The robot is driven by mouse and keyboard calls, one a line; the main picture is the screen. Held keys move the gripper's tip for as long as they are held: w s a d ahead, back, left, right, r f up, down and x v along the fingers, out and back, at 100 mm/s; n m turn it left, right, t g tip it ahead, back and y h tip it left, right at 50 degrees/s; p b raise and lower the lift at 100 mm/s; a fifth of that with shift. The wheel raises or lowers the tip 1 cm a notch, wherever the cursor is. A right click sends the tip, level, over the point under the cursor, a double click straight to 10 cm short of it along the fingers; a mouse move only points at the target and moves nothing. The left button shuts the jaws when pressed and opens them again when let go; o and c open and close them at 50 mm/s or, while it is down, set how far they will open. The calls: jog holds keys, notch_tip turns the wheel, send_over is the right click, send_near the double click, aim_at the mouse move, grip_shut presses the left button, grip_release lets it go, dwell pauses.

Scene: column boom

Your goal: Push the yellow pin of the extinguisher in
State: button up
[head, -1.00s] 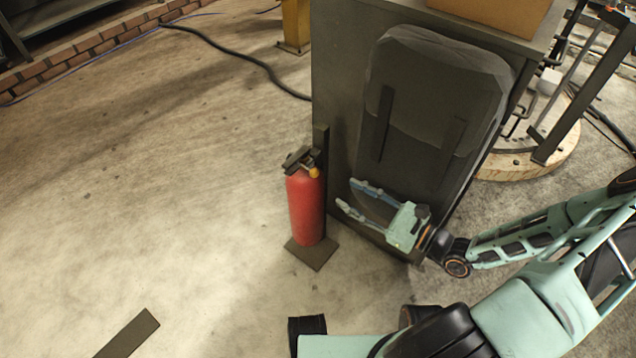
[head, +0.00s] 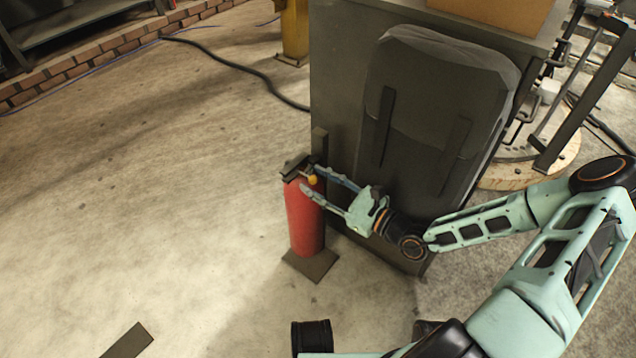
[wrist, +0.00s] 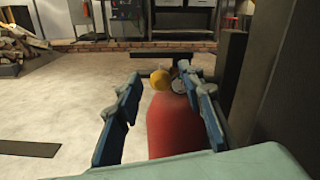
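A red fire extinguisher (head: 304,222) stands upright on a small dark base plate (head: 311,268), against a dark post beside the grey cabinet. Its yellow pin (head: 312,180) shows as a small knob near the dark valve handle (head: 297,166). My gripper (head: 309,178) is open, its two fingers reaching from the right to the extinguisher's top, close to the pin. In the wrist view the yellow pin (wrist: 160,79) lies between the open fingers, with the red body (wrist: 170,125) below it. I cannot tell whether a finger touches the extinguisher.
The grey cabinet (head: 340,110) with a dark padded backpack-like panel (head: 435,100) stands right behind my gripper. A dark post (wrist: 242,75) rises close to the right finger. The floor to the left (head: 150,190) is mostly clear, with a flat dark strip.

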grip_shut()
